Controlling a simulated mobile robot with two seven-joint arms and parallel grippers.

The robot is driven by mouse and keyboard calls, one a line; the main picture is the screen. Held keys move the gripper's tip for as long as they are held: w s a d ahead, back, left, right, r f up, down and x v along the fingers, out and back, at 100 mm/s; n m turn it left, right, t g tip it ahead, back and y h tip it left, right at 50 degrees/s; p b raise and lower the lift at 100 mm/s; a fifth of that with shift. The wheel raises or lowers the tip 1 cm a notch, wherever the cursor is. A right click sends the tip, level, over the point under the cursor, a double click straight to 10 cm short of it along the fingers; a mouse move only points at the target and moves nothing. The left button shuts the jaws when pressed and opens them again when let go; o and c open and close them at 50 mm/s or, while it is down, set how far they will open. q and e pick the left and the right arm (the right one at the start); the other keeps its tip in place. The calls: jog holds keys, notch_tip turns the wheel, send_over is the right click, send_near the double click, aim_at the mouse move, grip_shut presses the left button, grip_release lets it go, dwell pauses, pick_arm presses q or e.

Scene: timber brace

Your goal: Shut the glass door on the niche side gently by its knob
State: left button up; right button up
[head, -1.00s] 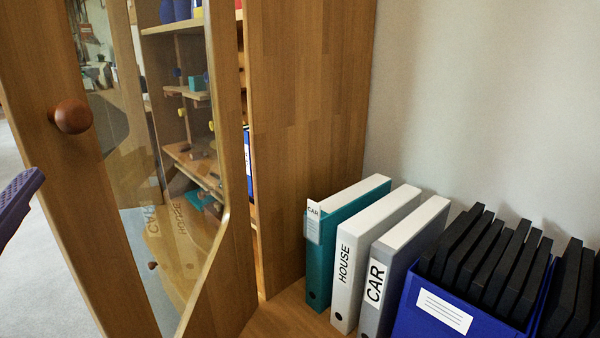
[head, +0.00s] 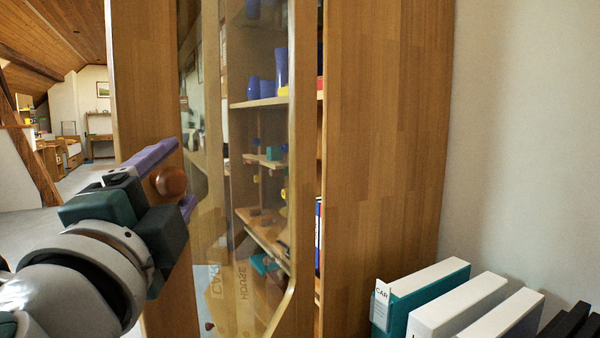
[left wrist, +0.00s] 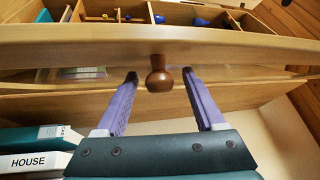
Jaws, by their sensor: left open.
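The glass door (head: 150,100) has a wooden frame and stands ajar in front of the cabinet; shelves show through its glass. Its round brown knob (head: 171,181) is on the left part of the frame. My left gripper (head: 172,178) is open, with purple fingers above and below the knob in the head view. In the left wrist view the knob (left wrist: 160,74) sits between the two finger tips (left wrist: 160,80), with a gap on each side. The door edge (left wrist: 230,48) runs across just beyond the fingers. My right gripper is in neither view.
The cabinet's wooden side panel (head: 385,150) stands right of the door. A teal binder (head: 430,290) and white binders (head: 470,305) stand at the lower right against the wall. Open floor (head: 75,200) lies at the left.

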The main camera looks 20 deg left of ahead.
pick_arm(q)
grip_shut()
dwell(0.6)
dwell(0.8)
